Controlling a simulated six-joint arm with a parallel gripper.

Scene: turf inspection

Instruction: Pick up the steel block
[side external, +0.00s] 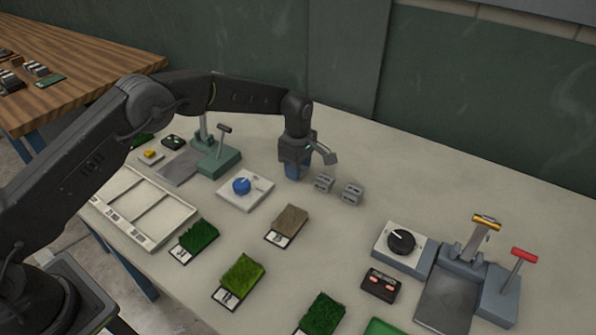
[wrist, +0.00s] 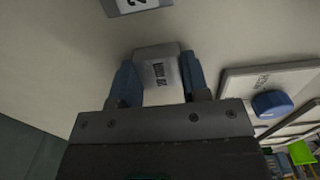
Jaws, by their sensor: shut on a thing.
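My gripper (side external: 296,171) points down at the back middle of the pale table, its blue fingers low over the top. In the wrist view, my gripper (wrist: 159,82) has its two blue fingers closed on both sides of a light grey metal block (wrist: 158,64) with small dark lettering on its face, which looks like the steel block. In the side view the held block is hidden by the fingers. I cannot tell whether it touches the table. Two grey blocks with dark markings, a nearer one (side external: 323,183) and a farther one (side external: 352,193), stand just right of my gripper.
A blue-knob dial box (side external: 245,189) is left of my gripper and also shows in the wrist view (wrist: 272,104). Turf samples (side external: 287,225) lie in front. A black-knob box (side external: 401,243) and lever stands (side external: 502,292) are at right. The back right table is clear.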

